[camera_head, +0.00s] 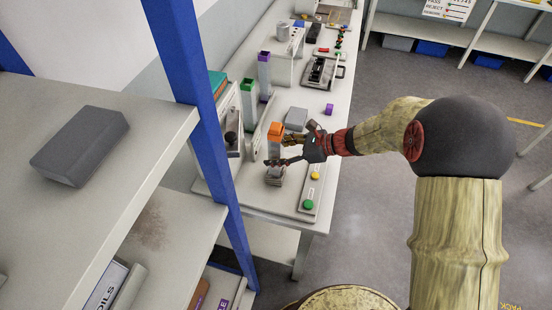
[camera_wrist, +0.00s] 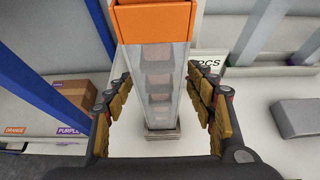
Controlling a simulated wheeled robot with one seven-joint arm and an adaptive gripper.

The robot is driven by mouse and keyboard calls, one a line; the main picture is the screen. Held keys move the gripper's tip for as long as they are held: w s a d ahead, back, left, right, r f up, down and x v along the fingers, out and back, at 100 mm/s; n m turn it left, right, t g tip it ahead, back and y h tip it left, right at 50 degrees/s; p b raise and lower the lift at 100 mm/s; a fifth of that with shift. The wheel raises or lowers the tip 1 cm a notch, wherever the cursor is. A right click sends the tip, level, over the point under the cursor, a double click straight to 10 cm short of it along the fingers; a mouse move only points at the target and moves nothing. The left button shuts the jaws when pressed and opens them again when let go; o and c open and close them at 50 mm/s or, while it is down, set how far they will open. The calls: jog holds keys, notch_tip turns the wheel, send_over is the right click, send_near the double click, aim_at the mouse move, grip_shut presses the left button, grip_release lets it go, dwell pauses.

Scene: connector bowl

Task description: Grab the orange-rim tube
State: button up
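The orange-rim tube (camera_wrist: 158,80) stands upright in the wrist view, a clear square tube with an orange rim at its top and several grey pieces stacked inside. In the head view its orange rim (camera_head: 275,131) shows just left of my gripper (camera_head: 289,151). In the wrist view my gripper (camera_wrist: 160,105) is open, with one finger on each side of the tube. A gap shows between the tube and each finger. The tube's base rests on a grey foot on the table.
A green-rim tube (camera_head: 248,89) and a purple-rim tube (camera_head: 264,68) stand farther back on the white table (camera_head: 255,201). A grey block (camera_head: 296,118) lies behind my gripper. A strip with green and yellow buttons (camera_head: 309,191) lies at the front right. A blue shelf post (camera_head: 186,75) stands left.

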jog(key=shift+c, duration=1.2)
jog(key=c, duration=1)
